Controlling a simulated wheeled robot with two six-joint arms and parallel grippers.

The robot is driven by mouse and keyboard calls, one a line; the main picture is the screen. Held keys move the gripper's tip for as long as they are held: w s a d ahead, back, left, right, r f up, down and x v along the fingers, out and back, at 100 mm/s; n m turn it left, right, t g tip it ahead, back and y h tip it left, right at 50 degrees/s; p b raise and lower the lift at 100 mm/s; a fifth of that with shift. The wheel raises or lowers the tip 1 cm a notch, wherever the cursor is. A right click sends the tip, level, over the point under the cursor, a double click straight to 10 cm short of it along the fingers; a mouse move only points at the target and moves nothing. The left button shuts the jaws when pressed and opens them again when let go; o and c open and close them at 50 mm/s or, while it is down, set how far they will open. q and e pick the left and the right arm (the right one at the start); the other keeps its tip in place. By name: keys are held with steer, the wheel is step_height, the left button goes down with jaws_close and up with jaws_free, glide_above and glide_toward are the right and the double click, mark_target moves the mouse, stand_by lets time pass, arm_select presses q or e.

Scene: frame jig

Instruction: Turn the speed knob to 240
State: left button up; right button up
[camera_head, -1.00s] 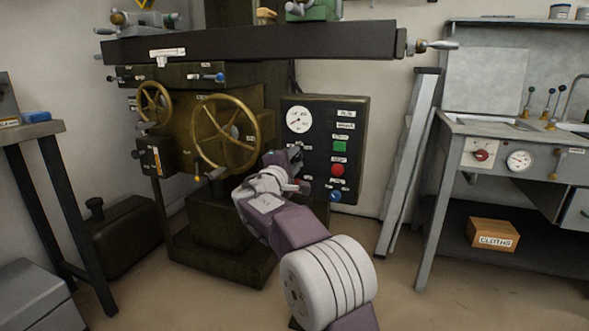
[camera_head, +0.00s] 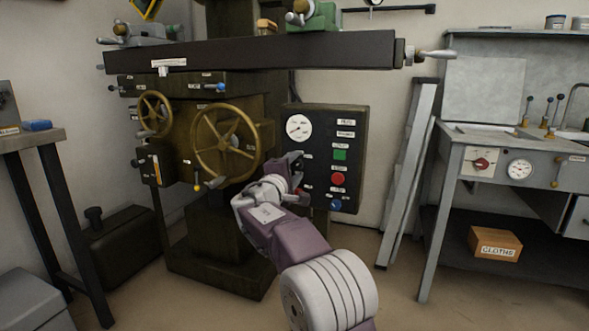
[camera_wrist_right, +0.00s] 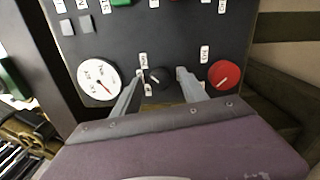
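The dark control panel (camera_head: 350,165) stands on the right side of the green-black machine. In the right wrist view, a small black knob (camera_wrist_right: 157,77) with a light pointer line sits between a white dial gauge (camera_wrist_right: 100,79) and a red round control (camera_wrist_right: 223,75). The labels beside the knob are too small to read. My right gripper (camera_wrist_right: 160,86) is open, with one finger on each side of the black knob. I cannot tell whether the fingers touch it. In the head view the right gripper (camera_head: 292,167) is at the panel's left part and hides the knob. My left gripper is not in view.
A green button (camera_head: 341,155), a red button (camera_head: 338,179) and a blue knob (camera_head: 336,204) are close to the right gripper. A brass handwheel (camera_head: 226,142) is just left of it. A grey workbench (camera_head: 452,155) stands at the right.

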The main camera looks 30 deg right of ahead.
steer(key=p+v, duration=0.2)
steer(key=v, duration=0.7)
